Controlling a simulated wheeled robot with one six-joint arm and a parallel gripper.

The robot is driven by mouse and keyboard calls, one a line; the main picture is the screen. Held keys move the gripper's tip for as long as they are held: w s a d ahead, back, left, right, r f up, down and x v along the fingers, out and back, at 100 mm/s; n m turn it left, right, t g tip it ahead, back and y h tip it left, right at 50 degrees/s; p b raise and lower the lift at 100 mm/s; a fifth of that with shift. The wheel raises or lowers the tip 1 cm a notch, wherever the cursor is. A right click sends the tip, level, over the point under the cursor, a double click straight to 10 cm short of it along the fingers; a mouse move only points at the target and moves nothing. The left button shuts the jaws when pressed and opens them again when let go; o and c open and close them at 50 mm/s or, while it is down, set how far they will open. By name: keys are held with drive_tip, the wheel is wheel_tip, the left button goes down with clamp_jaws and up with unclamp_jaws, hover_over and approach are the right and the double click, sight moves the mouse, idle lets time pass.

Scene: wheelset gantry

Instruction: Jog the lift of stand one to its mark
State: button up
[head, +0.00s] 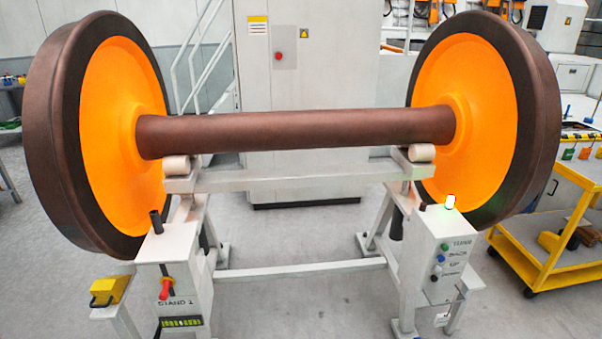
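A wheelset with two orange-faced wheels (112,95) and a brown axle (300,130) rests on the pale rollers (176,165) of a grey stand (290,178). The stand's left box (178,245) has a label that seems to read STAND 1; its last character is hard to read. A red knob (165,288) and a small orange mark sit on its front, with a black and green strip (185,322) below. The right control box (445,265) carries a column of buttons (440,258), with lettering like BACK, UP and DOWN. My gripper is not in view.
A yellow pedal-like box (110,290) is at the lower left. A yellow cart (550,240) with tools stands at the right. A grey cabinet (305,90) with a red button and stairs are behind. The floor between the stand's legs is clear.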

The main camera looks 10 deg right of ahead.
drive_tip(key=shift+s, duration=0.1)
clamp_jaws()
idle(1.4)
